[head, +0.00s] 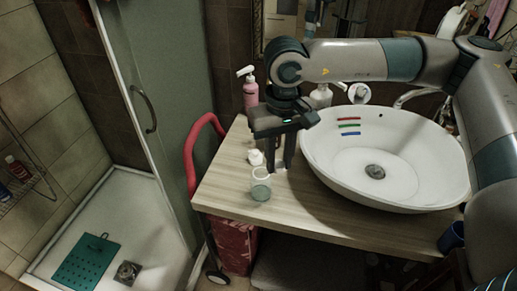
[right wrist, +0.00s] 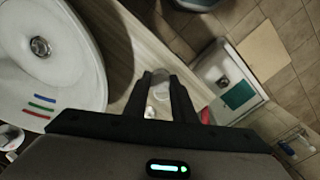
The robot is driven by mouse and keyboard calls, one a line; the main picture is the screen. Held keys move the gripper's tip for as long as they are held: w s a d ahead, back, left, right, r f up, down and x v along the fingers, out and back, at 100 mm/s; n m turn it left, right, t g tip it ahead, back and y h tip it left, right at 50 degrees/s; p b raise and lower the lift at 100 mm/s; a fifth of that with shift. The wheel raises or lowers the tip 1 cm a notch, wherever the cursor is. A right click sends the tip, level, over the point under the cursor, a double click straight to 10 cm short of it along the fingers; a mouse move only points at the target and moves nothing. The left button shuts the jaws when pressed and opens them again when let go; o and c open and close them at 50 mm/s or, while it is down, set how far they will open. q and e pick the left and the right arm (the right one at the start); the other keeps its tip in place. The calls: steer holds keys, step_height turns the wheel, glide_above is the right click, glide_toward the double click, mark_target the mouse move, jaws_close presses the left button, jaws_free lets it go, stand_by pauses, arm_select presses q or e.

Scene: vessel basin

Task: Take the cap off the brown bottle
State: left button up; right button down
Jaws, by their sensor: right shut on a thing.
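My right gripper (head: 280,166) points down over the wooden counter, left of the basin. It also shows in the right wrist view (right wrist: 161,82), with a small pale thing (right wrist: 160,92) between its fingers, mostly hidden. It is shut on that thing, which I cannot identify. A small white piece (head: 255,157) stands just left of the fingers in the head view. A clear cup (head: 261,186) stands in front of it. I cannot make out a brown bottle on the counter; the gripper may hide it. My left gripper is not in view.
The white basin (head: 340,165) is close right of the gripper, with coloured strips inside. A pink pump bottle (head: 250,92) and a white pump bottle (head: 321,95) stand behind. A dark blue cup (head: 452,236) is at the right front. The counter's front left is clear.

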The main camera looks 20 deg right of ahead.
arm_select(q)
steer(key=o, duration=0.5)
arm_select(e)
steer(key=shift+w, duration=0.1)
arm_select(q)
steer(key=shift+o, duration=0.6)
arm_select(e)
steer(key=shift+w+a, duration=0.1)
steer(key=shift+w, duration=0.1)
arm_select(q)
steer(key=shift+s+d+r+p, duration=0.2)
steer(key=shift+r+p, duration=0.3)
arm_select(e)
steer(key=w+a+f+m, duration=0.1)
steer(key=w+f+m, duration=0.2)
steer(key=w, duration=0.5)
steer(key=w+a+f+m, duration=0.1)
steer(key=w+f+m, duration=0.3)
steer(key=w, duration=0.3)
steer(key=shift+w+f, duration=0.4)
steer(key=shift+f, duration=0.35)
